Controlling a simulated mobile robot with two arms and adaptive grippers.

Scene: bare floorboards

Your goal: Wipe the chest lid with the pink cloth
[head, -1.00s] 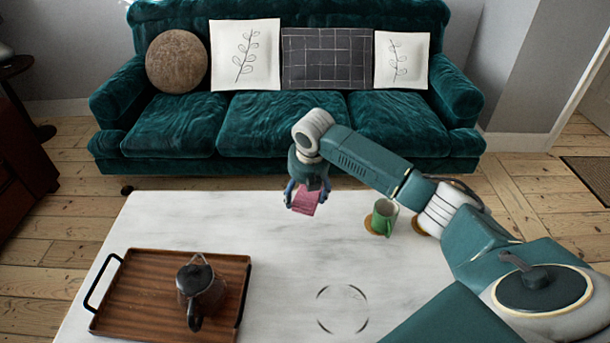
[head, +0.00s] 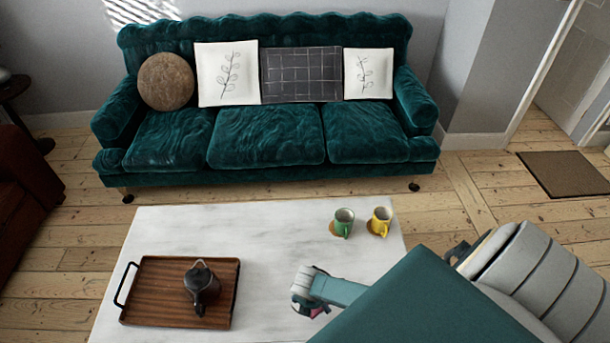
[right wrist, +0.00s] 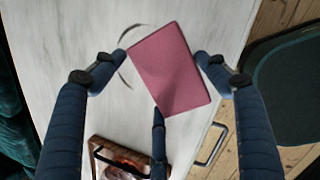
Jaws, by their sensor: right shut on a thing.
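The chest lid (head: 270,225) is a white, marbled flat top in front of the sofa; it also fills much of the right wrist view (right wrist: 60,60). My right gripper (head: 308,308) is low over the lid's near part, right of the tray, mostly hidden by my own arm. In the right wrist view my right gripper (right wrist: 163,62) has its fingers around the pink cloth (right wrist: 178,75), a flat folded piece. Part of a dark ring mark (right wrist: 124,72) on the lid shows beside the cloth. Whether cloth and lid touch is unclear. My left gripper is out of view.
A wooden tray (head: 150,300) with a dark pot (head: 201,283) stands on the lid's left. A green mug (head: 343,222) and a yellow mug (head: 380,221) stand at its far right. A metal handle (right wrist: 212,145) shows beside the lid's edge. The lid's far middle is clear.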

